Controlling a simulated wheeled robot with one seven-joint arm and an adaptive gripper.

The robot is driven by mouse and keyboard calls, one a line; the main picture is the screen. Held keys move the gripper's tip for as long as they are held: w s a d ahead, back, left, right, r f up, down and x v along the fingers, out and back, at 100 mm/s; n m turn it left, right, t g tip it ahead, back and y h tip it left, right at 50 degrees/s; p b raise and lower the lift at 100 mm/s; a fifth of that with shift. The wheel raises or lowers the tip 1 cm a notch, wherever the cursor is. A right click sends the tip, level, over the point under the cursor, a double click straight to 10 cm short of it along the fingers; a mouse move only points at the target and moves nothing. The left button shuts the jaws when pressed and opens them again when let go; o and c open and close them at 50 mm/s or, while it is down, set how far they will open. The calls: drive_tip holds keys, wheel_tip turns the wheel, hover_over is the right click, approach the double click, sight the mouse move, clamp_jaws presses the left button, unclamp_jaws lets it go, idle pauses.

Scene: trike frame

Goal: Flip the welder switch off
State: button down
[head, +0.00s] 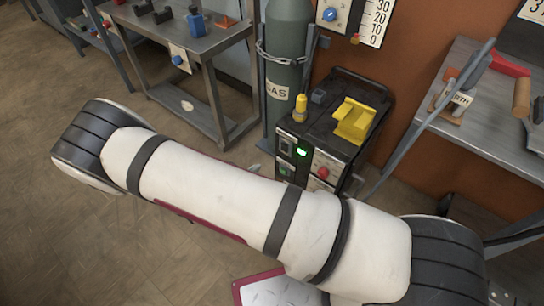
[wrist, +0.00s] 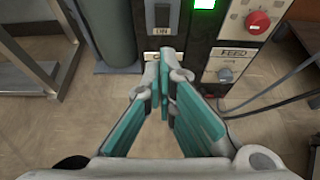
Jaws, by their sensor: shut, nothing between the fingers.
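The welder (head: 328,128) is a dark box with a control panel on its front, standing by the gas cylinder in the head view. Its switch (head: 285,146) sits at the panel's left, beside a lit green lamp (head: 301,152). In the wrist view the switch (wrist: 162,14) is at the top edge, partly cut off, above a small label that seems to read ON. The green lamp (wrist: 205,4) glows to its right. My gripper (wrist: 167,62) is shut and empty, its tips below the switch in the picture. Contact with the panel cannot be told. My arm hides the gripper in the head view.
A red knob (wrist: 258,20) and a FEED knob (wrist: 225,75) are right of the switch, with dark cables (wrist: 275,100) below. A gas cylinder (head: 287,70) stands left of the welder. A workbench (head: 205,45) is at left, another bench (head: 480,130) at right.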

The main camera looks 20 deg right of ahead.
sight(283, 146)
drive_tip(key=b+x, duration=0.1)
drive_tip(key=x, duration=0.3)
drive_tip(key=r+b+x, duration=0.1)
drive_tip(key=b+x, duration=0.1)
drive_tip(key=x, duration=0.2)
drive_tip(key=r+b+x, duration=0.1)
drive_tip(key=x, duration=0.4)
drive_tip(key=shift+w+d+f+b, duration=0.1)
drive_tip(key=shift+w+d+b, duration=0.25)
drive_tip(key=shift+d+b, duration=0.05)
drive_tip(key=shift+d, duration=0.1)
drive_tip(key=shift+w+d+r+p, duration=0.25)
drive_tip(key=shift+p, duration=0.25)
drive_tip(key=shift+r, duration=0.1)
drive_tip(key=shift+r+p, duration=0.6)
drive_tip(key=shift+r, duration=0.05)
